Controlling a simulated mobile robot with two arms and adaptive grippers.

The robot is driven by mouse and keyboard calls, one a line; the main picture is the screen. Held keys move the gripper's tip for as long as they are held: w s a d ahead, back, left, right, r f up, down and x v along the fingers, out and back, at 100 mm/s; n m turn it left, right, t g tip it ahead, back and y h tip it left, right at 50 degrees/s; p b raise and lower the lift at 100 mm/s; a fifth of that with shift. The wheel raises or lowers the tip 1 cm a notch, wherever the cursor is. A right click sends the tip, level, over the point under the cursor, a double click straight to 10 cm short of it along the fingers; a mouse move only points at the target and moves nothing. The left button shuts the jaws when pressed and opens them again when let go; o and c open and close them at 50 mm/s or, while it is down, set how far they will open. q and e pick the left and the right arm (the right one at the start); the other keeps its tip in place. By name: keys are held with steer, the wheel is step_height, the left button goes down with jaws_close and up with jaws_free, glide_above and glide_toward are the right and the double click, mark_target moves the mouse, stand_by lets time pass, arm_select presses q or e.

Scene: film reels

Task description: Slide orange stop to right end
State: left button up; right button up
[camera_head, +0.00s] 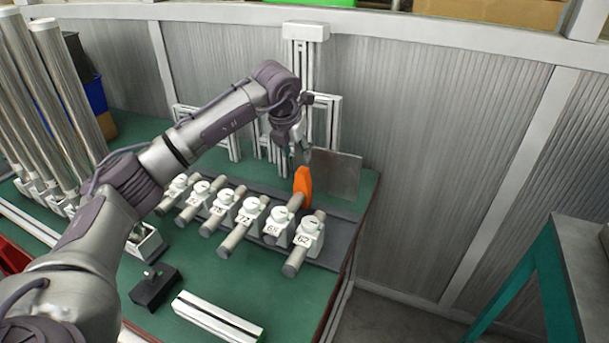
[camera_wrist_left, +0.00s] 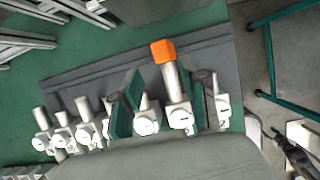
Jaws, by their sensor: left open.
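The orange stop (camera_head: 303,183) stands upright toward the right end of the dark grey rail (camera_head: 341,228) on the green bench, behind the white numbered holders. It also shows in the left wrist view (camera_wrist_left: 163,51), where its top lies just beyond the fingertips and between their lines. My left gripper (camera_head: 302,153) is above and slightly behind the stop in the head view. In the left wrist view its two green-padded fingers (camera_wrist_left: 165,88) are spread apart with nothing clamped between them. Whether a finger touches the stop is unclear. My right gripper does not show.
Several white holders (camera_head: 277,222) with grey cylinders stand in a row along the rail. A grey plate (camera_head: 335,173) stands behind the stop. Aluminium frames (camera_head: 304,60) rise at the back wall. A black block (camera_head: 155,286) and an aluminium bar (camera_head: 217,318) lie in front.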

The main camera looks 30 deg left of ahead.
mark_target(302, 170)
arm_select(q)
steer(key=x, duration=1.1)
steer(key=shift+d+f, duration=0.15)
steer(key=shift+f, duration=0.1)
jaws_close()
